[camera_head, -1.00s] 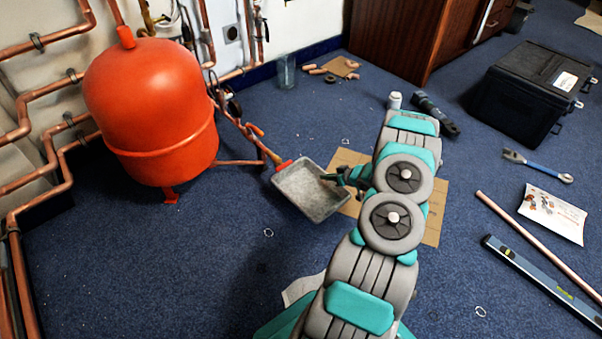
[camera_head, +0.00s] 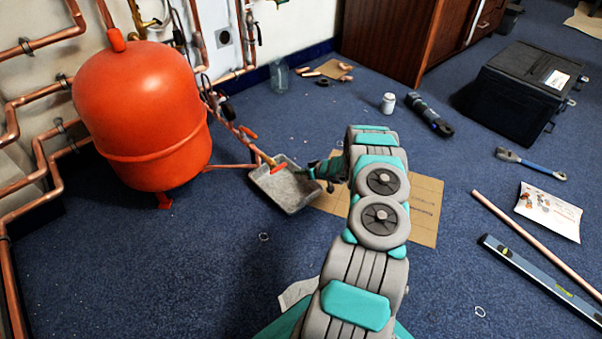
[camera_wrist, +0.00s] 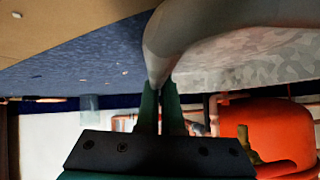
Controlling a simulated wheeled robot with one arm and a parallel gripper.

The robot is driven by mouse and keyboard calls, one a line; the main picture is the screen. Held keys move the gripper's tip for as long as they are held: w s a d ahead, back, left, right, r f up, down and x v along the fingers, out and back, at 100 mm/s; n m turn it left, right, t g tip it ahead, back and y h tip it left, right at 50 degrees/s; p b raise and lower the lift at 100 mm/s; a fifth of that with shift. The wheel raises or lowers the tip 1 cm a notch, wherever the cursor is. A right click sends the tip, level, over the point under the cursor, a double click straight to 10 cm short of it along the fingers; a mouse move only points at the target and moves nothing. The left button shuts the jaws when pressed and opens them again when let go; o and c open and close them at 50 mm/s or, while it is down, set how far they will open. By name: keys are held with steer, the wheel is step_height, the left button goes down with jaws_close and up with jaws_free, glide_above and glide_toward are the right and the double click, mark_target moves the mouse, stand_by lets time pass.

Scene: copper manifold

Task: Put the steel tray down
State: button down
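The steel tray (camera_head: 290,201) is a shallow grey rectangular pan. In the head view it is near the floor, right of the red tank, below the end of a copper pipe with a red-orange fitting (camera_head: 280,168). My gripper (camera_head: 312,172) is at its right rim. In the wrist view the two dark green fingers (camera_wrist: 160,88) are closed on the rim of the tray (camera_wrist: 245,62), which fills the upper right. The tray looks empty. I cannot tell whether its underside touches the carpet.
The red tank (camera_head: 145,120) and wall pipes stand left. A cardboard sheet (camera_head: 425,205) lies under and right of my arm. A white jar (camera_head: 388,103), dark tool (camera_head: 428,115) and black toolbox (camera_head: 525,90) are farther right.

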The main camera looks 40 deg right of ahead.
steer(key=shift+f, duration=0.15)
steer(key=c, duration=1.1)
jaws_free()
steer(key=shift+o, duration=0.2)
